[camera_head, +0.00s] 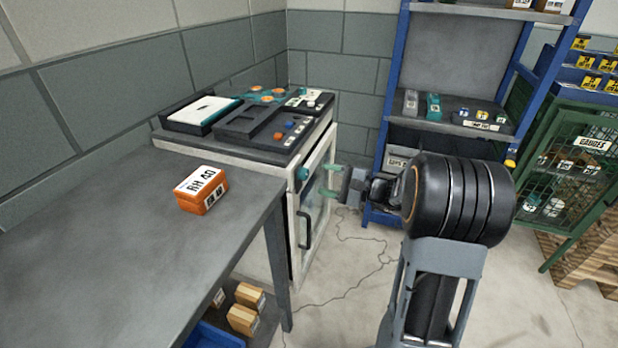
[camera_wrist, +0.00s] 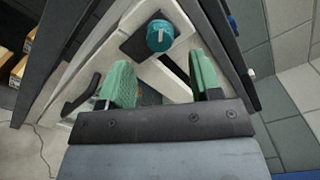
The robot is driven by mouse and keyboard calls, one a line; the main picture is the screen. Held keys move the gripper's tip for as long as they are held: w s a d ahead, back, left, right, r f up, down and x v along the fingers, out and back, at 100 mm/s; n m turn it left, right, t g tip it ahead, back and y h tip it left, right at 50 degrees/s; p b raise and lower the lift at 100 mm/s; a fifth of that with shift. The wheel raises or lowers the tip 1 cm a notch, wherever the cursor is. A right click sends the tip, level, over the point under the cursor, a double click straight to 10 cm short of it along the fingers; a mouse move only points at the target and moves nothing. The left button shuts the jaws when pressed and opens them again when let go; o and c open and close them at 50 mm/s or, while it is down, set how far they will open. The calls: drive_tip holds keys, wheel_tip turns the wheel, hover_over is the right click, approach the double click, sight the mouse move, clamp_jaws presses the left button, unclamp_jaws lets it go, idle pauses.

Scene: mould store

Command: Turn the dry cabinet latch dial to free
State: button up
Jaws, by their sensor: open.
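The dry cabinet (camera_head: 291,215) is a pale box with a framed glass door, standing past the bench end. Its latch dial (camera_head: 302,173) is a teal knob at the upper corner of the door side. In the wrist view the dial (camera_wrist: 160,38) sits on a black plate with a pale mark on its face; I cannot read its setting. My gripper (camera_head: 331,181) has green fingers and points at the cabinet front. In the wrist view my gripper (camera_wrist: 160,62) is open and empty, with the dial just beyond the fingertips, roughly centred between them and apart from them.
A black door handle (camera_head: 308,228) hangs below the dial. A grey bench (camera_head: 110,225) with an orange box (camera_head: 203,190) stands at left. Trays and instruments cover the cabinet top. A blue shelf rack (camera_head: 395,95) and a green mesh cage (camera_head: 575,165) stand right. A cable lies on the floor.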

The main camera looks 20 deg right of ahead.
sight(308, 175)
drive_tip(key=shift+x, duration=2.75)
drive_tip(key=c, duration=0.9)
